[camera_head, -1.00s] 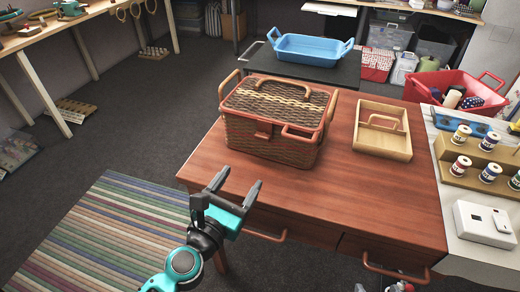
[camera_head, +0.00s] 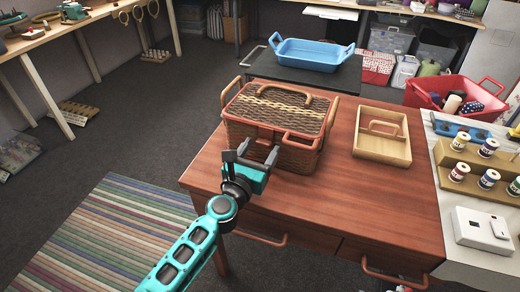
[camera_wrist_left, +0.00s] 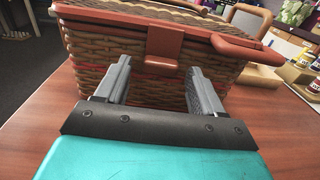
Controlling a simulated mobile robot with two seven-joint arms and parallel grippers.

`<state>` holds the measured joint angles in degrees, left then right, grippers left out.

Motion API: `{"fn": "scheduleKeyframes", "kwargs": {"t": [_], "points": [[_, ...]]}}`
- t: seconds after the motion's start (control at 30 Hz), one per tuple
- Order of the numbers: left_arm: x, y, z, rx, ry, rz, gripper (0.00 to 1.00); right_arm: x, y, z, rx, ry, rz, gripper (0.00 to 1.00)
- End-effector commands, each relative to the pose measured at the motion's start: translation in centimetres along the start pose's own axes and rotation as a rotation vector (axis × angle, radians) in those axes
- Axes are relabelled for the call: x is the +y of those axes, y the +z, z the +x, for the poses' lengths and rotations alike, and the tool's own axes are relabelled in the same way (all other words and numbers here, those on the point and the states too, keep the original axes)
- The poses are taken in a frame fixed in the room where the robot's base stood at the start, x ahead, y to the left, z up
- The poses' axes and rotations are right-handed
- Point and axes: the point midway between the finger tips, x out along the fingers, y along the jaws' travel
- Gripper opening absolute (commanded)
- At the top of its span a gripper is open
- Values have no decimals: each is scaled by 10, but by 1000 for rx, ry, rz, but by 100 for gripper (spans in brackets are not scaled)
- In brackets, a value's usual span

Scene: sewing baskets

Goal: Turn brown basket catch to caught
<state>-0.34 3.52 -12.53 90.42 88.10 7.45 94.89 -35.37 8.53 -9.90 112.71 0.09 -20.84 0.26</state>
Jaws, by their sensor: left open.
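The brown wicker basket (camera_head: 262,119) stands on the wooden table with its lid down. In the left wrist view its catch (camera_wrist_left: 163,50) is a reddish-brown tab at the middle of the front rim, hanging over the wicker front. I cannot tell whether the catch is fastened. In the head view the catch is mostly hidden by my gripper. My left gripper (camera_head: 251,150) is open and empty, close in front of the basket. In the left wrist view its two fingers (camera_wrist_left: 158,85) point at the front wall, one on each side below the catch. My right gripper is not in view.
A wooden tray (camera_head: 383,148) with a handle stands right of the basket on the table (camera_head: 330,215). A blue tray (camera_head: 310,55) sits on a dark stand behind. Thread spools (camera_head: 488,178) stand on a rack at the right. The table's front is clear.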

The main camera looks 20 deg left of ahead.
Motion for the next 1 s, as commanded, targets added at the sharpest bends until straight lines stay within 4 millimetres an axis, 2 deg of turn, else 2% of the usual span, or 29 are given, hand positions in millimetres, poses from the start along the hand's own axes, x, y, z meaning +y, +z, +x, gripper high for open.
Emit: {"fn": "scheduleKeyframes", "kwargs": {"t": [0.33,0.9,1.0], "points": [[0,0,4,0,0,-1,68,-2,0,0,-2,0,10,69],[0,0,4,0,0,0,14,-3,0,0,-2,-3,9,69],[0,0,4,0,0,1,12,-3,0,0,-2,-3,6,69]]}}
